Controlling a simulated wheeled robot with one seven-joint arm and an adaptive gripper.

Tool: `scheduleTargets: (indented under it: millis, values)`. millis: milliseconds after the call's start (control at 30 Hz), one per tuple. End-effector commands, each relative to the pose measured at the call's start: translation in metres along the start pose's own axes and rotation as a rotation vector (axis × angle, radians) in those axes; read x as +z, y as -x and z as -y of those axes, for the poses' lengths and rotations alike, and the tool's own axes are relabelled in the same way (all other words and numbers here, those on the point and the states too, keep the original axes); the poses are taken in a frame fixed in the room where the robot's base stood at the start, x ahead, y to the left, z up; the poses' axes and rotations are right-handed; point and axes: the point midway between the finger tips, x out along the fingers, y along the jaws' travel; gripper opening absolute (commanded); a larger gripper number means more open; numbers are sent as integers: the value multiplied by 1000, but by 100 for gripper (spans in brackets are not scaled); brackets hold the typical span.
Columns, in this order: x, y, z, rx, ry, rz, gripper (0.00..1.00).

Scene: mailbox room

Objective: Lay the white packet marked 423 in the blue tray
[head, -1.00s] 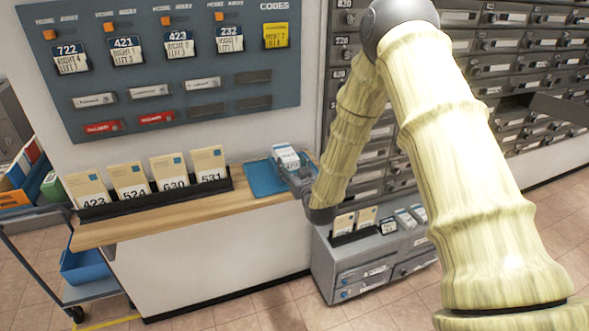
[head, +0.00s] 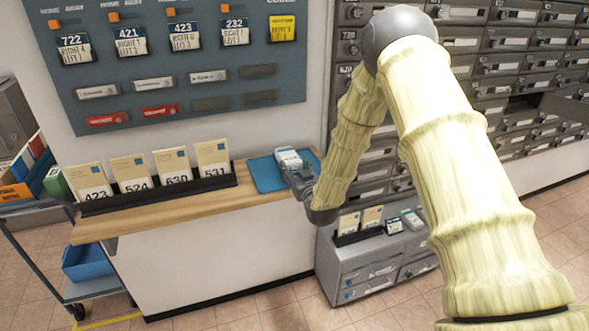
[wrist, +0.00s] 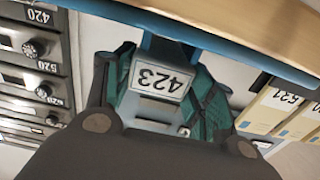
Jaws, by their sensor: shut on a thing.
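The white packet (head: 288,157) is in my gripper over the blue tray (head: 268,178) at the right end of the wooden counter. In the wrist view its label (wrist: 158,79) reads 423, upside down, between the fingers. My gripper (head: 301,178) is shut on the packet and reaches in from the tray's front right side. The tray's blue edge (wrist: 210,40) crosses the top of the wrist view. I cannot tell whether the packet touches the tray floor; the gripper hides part of both.
A black rack (head: 160,193) of tan cards numbered 423, 524, 630 and 531 stands left of the tray. A grey low cabinet (head: 375,265) stands to the right, below mailboxes (head: 510,95). A cart (head: 95,290) with a blue bin is at the left.

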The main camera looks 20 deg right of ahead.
Motion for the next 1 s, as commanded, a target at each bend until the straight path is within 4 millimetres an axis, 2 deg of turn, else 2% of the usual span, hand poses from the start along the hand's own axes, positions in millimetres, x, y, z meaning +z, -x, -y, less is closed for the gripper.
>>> scheduleTargets:
  millis: [100, 133, 267, 1000]
  values:
    - [0, 0, 0, 0, 0, -1, 32]
    - [0, 0, 0, 0, 0, -1, 57]
    - [0, 0, 0, 0, 0, 0, 80]
    - [1, 0, 0, 0, 0, 0, 80]
